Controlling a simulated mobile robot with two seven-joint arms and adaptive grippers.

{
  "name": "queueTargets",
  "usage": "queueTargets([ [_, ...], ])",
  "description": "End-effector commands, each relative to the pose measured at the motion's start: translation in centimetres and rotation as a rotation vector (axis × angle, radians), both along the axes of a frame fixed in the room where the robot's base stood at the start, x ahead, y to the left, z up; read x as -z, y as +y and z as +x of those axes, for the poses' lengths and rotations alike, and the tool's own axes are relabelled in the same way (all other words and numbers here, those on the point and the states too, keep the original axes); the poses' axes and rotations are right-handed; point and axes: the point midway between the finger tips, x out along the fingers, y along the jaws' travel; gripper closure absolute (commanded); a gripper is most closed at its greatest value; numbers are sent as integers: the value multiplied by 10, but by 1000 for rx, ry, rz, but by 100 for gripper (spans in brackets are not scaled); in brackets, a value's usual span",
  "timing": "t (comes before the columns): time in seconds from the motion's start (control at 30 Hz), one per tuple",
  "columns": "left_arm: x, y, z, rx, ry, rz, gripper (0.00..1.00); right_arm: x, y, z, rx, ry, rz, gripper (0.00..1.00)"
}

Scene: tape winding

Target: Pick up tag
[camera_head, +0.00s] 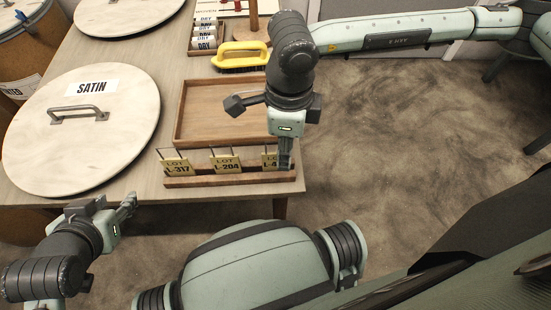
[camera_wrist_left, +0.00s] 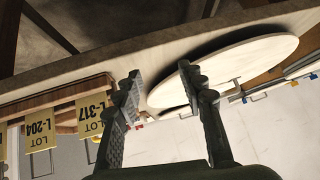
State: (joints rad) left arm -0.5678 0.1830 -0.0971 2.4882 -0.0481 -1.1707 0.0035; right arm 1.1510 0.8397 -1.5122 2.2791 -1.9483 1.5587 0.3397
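Three yellow lot tags hang on a wooden rack (camera_head: 230,180) at the table's front edge: tag L-317 (camera_head: 176,165), tag L-204 (camera_head: 225,163) and a tag starting L-4 (camera_head: 268,161). My right gripper (camera_head: 285,160) points down at the rack's right end and partly hides the L-4 tag. Its fingers show edge-on, so I cannot tell whether they grip it. My left gripper (camera_head: 128,203) is off the table's front edge, left of the rack. In the left wrist view its fingers (camera_wrist_left: 160,75) are apart and empty, with L-317 (camera_wrist_left: 92,113) and L-204 (camera_wrist_left: 40,130) to the left.
An empty wooden tray (camera_head: 222,112) lies behind the rack. A round lid marked SATIN (camera_head: 80,140) covers the table's left side. Open floor lies to the right.

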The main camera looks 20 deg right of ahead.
Motion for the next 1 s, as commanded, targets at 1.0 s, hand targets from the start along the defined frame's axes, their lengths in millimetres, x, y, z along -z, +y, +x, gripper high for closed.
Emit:
queueTargets([
  [1.0,-1,-2,2,3,-9,-4,60,9,0,1,1,-1,0,100],
])
